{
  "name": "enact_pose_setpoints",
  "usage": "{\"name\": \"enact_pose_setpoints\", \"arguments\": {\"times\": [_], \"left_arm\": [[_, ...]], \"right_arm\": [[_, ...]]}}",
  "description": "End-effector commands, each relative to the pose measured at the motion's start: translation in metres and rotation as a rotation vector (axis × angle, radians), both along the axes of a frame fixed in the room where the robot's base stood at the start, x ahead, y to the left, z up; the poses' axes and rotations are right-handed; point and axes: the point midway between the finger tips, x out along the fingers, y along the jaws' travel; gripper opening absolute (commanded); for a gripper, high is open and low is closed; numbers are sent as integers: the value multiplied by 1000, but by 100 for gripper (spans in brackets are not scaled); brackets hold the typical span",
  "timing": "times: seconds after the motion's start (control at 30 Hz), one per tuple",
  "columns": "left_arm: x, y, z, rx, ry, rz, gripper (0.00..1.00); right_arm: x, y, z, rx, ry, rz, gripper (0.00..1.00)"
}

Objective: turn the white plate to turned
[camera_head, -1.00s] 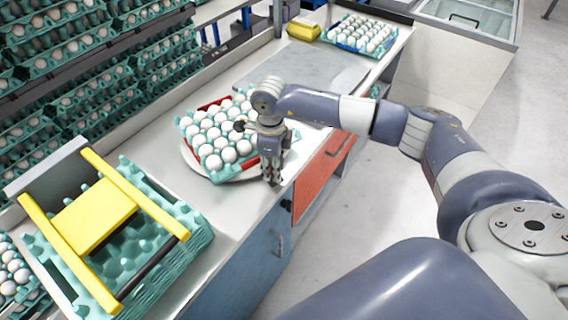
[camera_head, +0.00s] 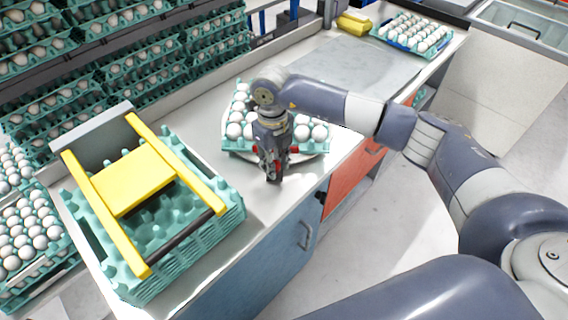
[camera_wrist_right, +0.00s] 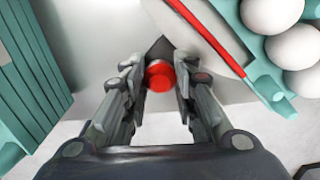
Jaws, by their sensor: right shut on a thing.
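The white plate (camera_head: 312,158) lies on the bench, mostly hidden under a teal egg tray (camera_head: 236,146) full of white eggs. Only its front rim shows. My right gripper (camera_head: 274,174) points down at the plate's front edge, in front of the tray. In the right wrist view, my right gripper (camera_wrist_right: 160,82) has its fingers closed on both sides of a red knob (camera_wrist_right: 160,75) beside the pale plate (camera_wrist_right: 190,35). A red bar (camera_wrist_right: 212,42) runs along the tray's edge there. My left gripper is not in view.
A stack of empty teal trays (camera_head: 190,262) with a yellow-handled frame (camera_head: 138,182) stands left of the plate. A grey sheet (camera_head: 355,68), another egg tray (camera_head: 412,36) and a yellow item (camera_head: 354,22) are farther back. Racks of egg trays line the left.

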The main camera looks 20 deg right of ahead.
Motion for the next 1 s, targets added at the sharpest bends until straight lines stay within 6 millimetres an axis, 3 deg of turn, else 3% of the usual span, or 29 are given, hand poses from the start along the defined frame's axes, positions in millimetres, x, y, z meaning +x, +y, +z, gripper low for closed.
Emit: {"name": "enact_pose_setpoints", "arguments": {"times": [1.0], "left_arm": [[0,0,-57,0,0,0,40]], "right_arm": [[63,83,-1,1,-4,-508,0]]}}
